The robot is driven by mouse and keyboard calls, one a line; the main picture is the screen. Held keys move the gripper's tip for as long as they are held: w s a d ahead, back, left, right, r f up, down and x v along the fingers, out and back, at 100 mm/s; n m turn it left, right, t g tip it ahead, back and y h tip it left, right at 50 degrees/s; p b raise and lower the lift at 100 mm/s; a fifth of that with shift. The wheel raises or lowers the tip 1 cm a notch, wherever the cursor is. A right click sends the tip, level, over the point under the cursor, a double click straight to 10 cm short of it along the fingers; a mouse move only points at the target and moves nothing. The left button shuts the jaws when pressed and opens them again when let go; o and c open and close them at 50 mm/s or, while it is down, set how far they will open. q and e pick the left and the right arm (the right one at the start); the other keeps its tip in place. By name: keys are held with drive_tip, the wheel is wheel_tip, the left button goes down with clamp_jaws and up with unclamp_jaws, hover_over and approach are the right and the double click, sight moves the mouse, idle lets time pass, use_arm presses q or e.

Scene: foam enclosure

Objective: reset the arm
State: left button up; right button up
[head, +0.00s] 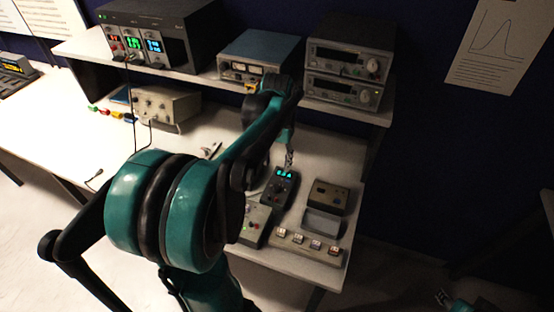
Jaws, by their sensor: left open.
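My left arm reaches across the white workbench (75,150) from the lower left. My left gripper (289,159) is open and points down just above a dark handheld meter (279,187) with a lit blue display. I see nothing between its fingers, but they are small here and I cannot tell whether they touch the meter. My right gripper (441,298) shows only as a small piece at the bottom right edge, away from the bench, and its fingers are too dark and small to judge.
Stacked instruments (348,63), a blue-topped meter (259,55) and a power supply (158,35) stand on the raised shelf. A beige box (166,107) sits below. A grey box (323,210) and a strip of switches (298,240) lie near the bench's right end. Dark floor lies right of it.

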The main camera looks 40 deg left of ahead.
idle(0.5)
use_arm(q)
drive_tip(key=s+d+f+m+t+b, duration=0.1)
drive_tip(key=s+d+t, duration=0.2)
drive_tip(key=d, duration=0.6)
drive_tip(key=s+d+f+m+t+b, duration=0.1)
drive_tip(key=s+d+t, duration=0.3)
drive_tip(key=d, duration=0.6)
drive_tip(key=shift+s+d+f+m+b, duration=0.15)
drive_tip(key=shift+s+f+m+b, duration=0.25)
drive_tip(key=shift+m, duration=0.4)
